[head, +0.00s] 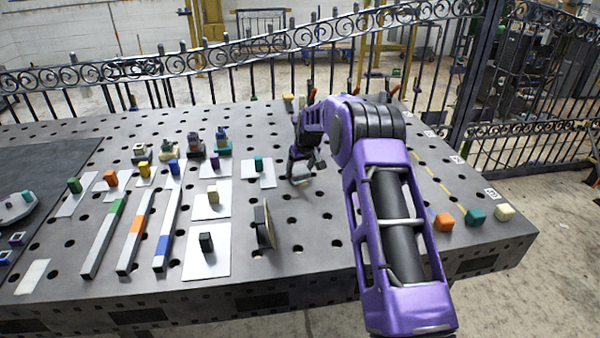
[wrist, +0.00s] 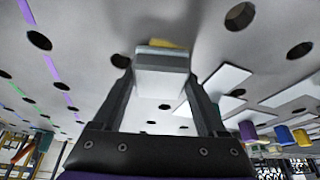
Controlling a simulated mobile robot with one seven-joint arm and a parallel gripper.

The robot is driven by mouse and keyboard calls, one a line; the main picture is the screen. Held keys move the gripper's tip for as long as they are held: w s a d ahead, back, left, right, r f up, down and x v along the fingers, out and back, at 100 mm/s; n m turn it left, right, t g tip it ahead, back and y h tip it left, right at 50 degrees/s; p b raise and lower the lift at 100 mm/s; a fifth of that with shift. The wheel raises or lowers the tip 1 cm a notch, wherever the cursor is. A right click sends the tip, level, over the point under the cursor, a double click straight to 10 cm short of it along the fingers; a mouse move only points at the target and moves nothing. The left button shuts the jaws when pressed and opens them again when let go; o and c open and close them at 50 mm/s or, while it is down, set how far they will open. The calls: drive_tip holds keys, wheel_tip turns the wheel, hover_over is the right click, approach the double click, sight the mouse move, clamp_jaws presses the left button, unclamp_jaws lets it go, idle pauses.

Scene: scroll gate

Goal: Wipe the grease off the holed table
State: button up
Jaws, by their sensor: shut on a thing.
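The holed table (head: 300,235) is a grey top with rows of round holes; it also fills the upper part of the wrist view (wrist: 90,20). My gripper (head: 301,170) is over its middle, seen from behind and partly covered by my purple arm. In the wrist view my gripper (wrist: 161,72) is shut on a pale grey block (wrist: 162,58), with a finger on each side. A yellow patch (wrist: 168,43) shows just past the block; I cannot tell whether it is part of the block or on the table. I cannot make out grease for certain.
White plates with small coloured blocks (head: 206,243) and long bars (head: 169,230) stand left of my gripper. Several coloured cubes (head: 475,216) sit at the right edge. A scroll fence (head: 250,50) runs behind the table.

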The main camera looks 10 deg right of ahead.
sight(298, 165)
drive_tip(key=shift+w+f+p, duration=0.15)
drive_tip(key=shift+w+p, duration=0.2)
drive_tip(key=shift+w, duration=1.25)
drive_tip(key=shift+f, duration=0.15)
drive_tip(key=shift+s+b, duration=0.85)
drive_tip(key=shift+s, duration=0.2)
drive_tip(key=shift+s+b, duration=1.8)
drive_tip(key=shift+s, duration=2.45)
drive_tip(key=shift+r, duration=0.25)
drive_tip(key=shift+r+p, duration=1.8)
drive_tip(key=shift+r, duration=1.15)
